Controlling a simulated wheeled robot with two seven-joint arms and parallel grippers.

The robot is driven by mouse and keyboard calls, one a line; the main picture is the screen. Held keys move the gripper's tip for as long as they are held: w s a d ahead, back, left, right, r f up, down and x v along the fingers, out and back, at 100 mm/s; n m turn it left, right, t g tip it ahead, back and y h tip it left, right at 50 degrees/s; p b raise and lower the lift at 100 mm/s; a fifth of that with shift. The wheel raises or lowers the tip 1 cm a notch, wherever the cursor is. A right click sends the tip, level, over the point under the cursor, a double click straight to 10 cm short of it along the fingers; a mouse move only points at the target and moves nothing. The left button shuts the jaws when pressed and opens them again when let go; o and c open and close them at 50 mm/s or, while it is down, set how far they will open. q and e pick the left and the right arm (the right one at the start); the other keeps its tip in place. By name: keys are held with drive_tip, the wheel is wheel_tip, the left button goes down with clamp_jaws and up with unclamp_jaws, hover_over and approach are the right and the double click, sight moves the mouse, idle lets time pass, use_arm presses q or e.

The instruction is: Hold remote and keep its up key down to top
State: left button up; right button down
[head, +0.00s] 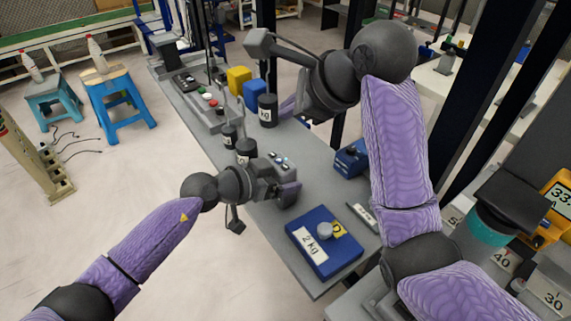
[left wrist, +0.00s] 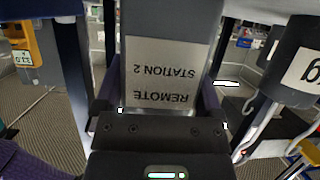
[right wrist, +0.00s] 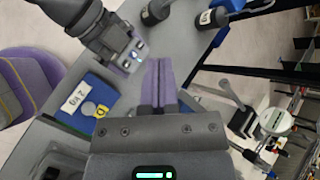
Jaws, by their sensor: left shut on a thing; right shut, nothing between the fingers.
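The remote is a grey block with a white label reading "REMOTE STATION 2", upside down in the left wrist view (left wrist: 165,70). My left gripper (head: 284,188) is shut on it above the grey bench, and small keys show on the remote (head: 277,160) in the head view. The remote's keyed end also shows in the right wrist view (right wrist: 132,55). My right gripper (right wrist: 160,85) is shut and empty, apart from the remote. In the head view its purple fingers (head: 288,107) are partly hidden behind my wrist. Which key is up cannot be read.
A blue 2 kg block (head: 318,262) lies on the bench's near end. Black weights (head: 267,112) with hooks, a yellow block (head: 239,79) and a button panel (head: 205,100) stand farther back. A small blue box (head: 350,160) is at the right. Blue stools (head: 118,98) stand left.

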sight(285, 167)
drive_tip(key=shift+f, duration=0.15)
drive_tip(key=shift+f, duration=4.3)
drive_tip(key=shift+f, duration=0.1)
drive_tip(key=shift+f, duration=0.3)
